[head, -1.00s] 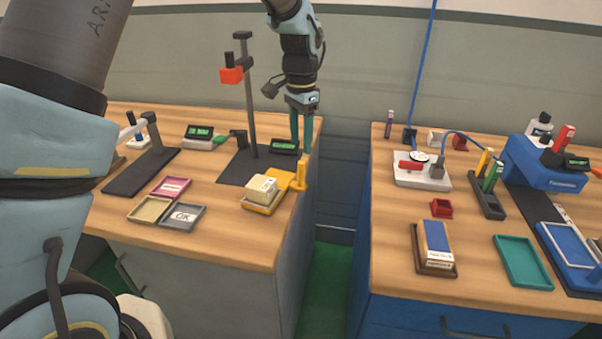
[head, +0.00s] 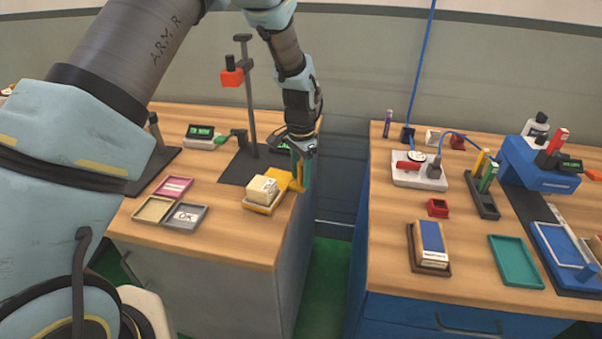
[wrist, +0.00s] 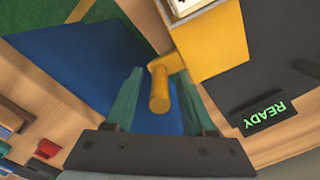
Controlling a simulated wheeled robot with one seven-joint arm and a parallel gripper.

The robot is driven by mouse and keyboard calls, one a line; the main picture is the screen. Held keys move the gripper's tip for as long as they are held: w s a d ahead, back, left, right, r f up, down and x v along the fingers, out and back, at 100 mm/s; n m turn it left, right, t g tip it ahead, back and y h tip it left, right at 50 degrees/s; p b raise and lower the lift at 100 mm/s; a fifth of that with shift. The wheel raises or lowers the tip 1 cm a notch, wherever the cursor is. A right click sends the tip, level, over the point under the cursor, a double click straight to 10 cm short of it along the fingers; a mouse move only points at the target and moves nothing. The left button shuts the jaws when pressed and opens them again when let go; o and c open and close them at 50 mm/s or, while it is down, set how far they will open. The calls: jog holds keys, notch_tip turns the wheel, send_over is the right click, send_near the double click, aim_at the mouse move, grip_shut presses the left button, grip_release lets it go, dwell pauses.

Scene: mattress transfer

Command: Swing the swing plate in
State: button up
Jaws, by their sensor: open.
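The yellow swing plate (head: 282,178) extends from the yellow tray at the right edge of the left bench. Its upright yellow handle post is largely behind my fingers in the head view. The post (wrist: 160,90) shows clearly in the wrist view, between my two teal fingers. My gripper (head: 301,172) points down and is open, its fingers on either side of the post; I cannot tell whether they touch it. A cream block (head: 263,189) with a label sits in the yellow tray (head: 262,208).
A test stand (head: 248,100) with a red head rises behind the plate. A green-lit display (wrist: 264,112) reads READY. Pink, tan and grey trays (head: 184,217) lie to the left. A gap separates this bench from the blue bench (head: 380,285).

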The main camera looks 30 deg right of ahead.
grip_shut()
dwell(0.3)
dwell(1.1)
